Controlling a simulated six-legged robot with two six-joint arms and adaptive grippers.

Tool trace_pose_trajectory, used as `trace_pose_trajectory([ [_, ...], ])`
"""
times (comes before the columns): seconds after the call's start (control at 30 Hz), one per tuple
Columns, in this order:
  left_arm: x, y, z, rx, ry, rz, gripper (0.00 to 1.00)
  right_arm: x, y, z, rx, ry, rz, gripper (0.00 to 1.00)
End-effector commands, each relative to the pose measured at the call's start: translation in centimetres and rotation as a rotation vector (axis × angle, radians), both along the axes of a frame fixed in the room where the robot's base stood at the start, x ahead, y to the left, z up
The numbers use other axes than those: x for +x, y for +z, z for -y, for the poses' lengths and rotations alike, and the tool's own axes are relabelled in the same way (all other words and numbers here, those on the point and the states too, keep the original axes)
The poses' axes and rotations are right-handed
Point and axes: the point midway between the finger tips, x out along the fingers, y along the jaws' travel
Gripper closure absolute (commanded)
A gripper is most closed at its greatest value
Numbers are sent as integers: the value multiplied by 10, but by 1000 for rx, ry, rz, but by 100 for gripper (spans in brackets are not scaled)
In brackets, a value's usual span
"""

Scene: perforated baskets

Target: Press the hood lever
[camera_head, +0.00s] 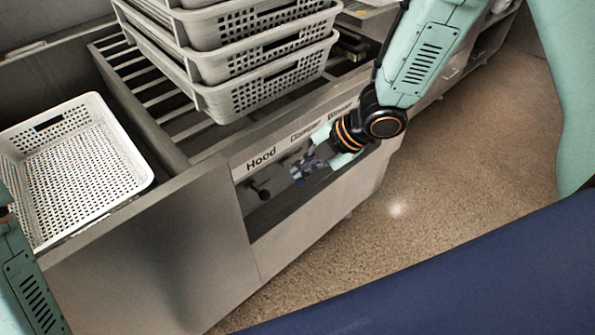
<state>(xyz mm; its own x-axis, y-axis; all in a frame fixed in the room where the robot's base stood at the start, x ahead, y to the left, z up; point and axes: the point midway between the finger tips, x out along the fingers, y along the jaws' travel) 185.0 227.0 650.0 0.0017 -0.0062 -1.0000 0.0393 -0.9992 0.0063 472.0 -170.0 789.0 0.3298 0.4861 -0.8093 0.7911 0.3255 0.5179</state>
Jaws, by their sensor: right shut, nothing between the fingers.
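The hood lever (262,190) is a small dark knob in a recess of the grey machine's front. It sits below the printed word "Hood" and sticks out of the panel. My right gripper (299,173) reaches in from the upper right. It is shut and empty, with its fingertips a little to the right of the lever and apart from it in the picture. Its fingers are small and partly blend with the recess. My left gripper is out of view; only part of my left arm shows at the lower left edge.
A stack of white perforated baskets (275,88) stands on the slatted rack above the panel. An empty white basket (118,150) sits at the left. Two more labels, too small to read surely, are right of "Hood". The speckled floor (420,225) is clear.

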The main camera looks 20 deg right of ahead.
Motion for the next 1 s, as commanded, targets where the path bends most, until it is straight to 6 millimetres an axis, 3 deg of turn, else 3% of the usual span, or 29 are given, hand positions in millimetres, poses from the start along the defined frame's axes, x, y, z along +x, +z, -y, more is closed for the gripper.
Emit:
trace_pose_trajectory([
  [0.1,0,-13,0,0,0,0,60,7,-24,-12,-3,3,-3,100],
  [0.5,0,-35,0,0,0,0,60,30,-80,-46,-1,3,-1,100],
  [0.7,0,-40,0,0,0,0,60,37,-92,-55,1,0,-1,100],
  [1.0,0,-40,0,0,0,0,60,38,-94,-56,1,-1,-1,100],
])
